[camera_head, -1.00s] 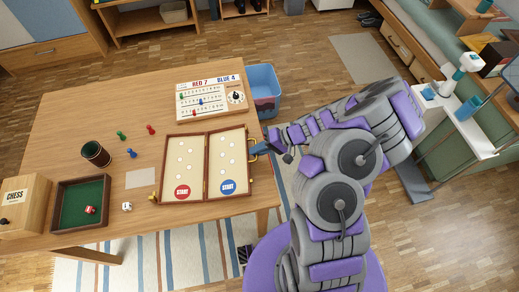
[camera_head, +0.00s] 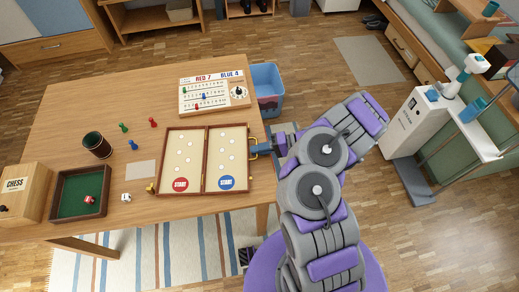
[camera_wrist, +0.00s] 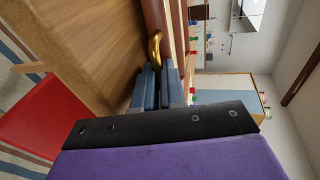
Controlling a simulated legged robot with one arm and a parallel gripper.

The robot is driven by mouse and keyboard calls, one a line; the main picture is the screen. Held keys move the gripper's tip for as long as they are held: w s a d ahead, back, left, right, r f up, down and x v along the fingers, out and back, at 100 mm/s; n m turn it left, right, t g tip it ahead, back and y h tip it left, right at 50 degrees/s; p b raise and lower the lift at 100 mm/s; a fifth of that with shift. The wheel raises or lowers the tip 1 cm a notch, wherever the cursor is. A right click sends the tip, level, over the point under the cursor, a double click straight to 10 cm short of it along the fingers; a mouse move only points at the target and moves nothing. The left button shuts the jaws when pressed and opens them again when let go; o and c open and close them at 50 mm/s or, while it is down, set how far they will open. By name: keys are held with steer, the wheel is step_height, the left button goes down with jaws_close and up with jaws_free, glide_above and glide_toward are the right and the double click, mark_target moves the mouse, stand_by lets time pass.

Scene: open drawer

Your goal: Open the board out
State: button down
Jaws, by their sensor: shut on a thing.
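The wooden game board (camera_head: 205,189) lies opened out on the table, its two cream halves side by side and looking flat. The left half has a red START disc (camera_head: 180,184) and the right half a blue START disc (camera_head: 227,183). My gripper (camera_head: 256,149) is at the board's right edge, shut on the brass handle (camera_head: 253,141) of the right half. In the wrist view my blue fingers (camera_wrist: 158,75) close around the lower end of the brass handle (camera_wrist: 155,46), beside the board's brown edge (camera_wrist: 180,30). The exact grip is partly hidden by the fingers.
A score board (camera_head: 214,94) stands behind the game board on the table (camera_head: 75,100). A dice cup (camera_head: 97,145), green tray (camera_head: 56,207), chess box (camera_head: 22,190), a white die (camera_head: 126,197) and several pawns lie left. A blue bin (camera_head: 268,92) stands beyond the table's right edge.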

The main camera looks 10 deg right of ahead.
steer(key=c, duration=1.2)
jaws_free()
steer(key=shift+s, duration=0.1)
